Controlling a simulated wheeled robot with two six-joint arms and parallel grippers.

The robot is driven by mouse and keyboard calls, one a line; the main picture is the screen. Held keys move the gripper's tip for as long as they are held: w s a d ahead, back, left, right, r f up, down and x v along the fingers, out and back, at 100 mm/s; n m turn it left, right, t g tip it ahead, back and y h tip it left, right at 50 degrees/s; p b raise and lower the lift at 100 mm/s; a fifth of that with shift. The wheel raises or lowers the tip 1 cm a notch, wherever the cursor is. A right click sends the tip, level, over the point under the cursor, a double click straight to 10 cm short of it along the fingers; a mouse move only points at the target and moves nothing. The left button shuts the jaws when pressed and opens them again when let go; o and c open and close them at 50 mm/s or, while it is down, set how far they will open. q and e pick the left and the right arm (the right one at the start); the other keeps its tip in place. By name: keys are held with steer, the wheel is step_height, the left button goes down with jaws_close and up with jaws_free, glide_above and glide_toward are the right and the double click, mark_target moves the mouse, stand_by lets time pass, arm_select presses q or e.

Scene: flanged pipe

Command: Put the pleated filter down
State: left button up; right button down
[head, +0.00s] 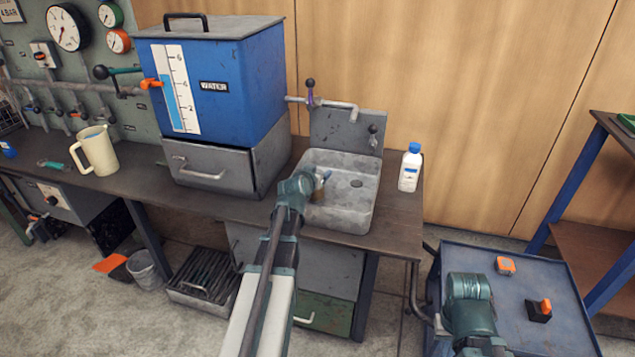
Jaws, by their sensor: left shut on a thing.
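My left arm reaches up from the bottom to the sink (360,209), and its gripper (322,180) is over the left part of the basin. The gripper is shut on the pleated filter (319,191), of which only a small brownish bit shows past my wrist. The rest of the filter and most of the fingers are hidden, and I cannot tell whether the filter touches the basin. Part of my right arm shows at the lower right, over the blue cart; its gripper is not in view.
A blue water tank (245,90) stands left of the sink, with a tap (330,103) reaching toward the basin. A white bottle (410,168) stands right of the sink. A cream jug (97,151) is on the bench (225,208).

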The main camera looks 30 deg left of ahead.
arm_select(q)
steer(key=shift+f, duration=0.75)
steer(key=shift+r, duration=0.15)
arm_select(e)
steer(key=shift+f, duration=0.55)
steer(key=shift+f, duration=0.1)
arm_select(q)
steer(key=o, duration=1)
steer(key=shift+f+b, duration=0.2)
steer(key=shift+b, duration=0.1)
steer(key=o, duration=0.4)
steer(key=shift+o, duration=0.2)
steer(key=shift+r, duration=0.1)
steer(key=shift+r, duration=0.15)
steer(key=p+v, duration=0.5)
steer(key=v, duration=0.7)
arm_select(e)
step_height(320, 180, up, 5)
steer(key=shift+f, duration=0.1)
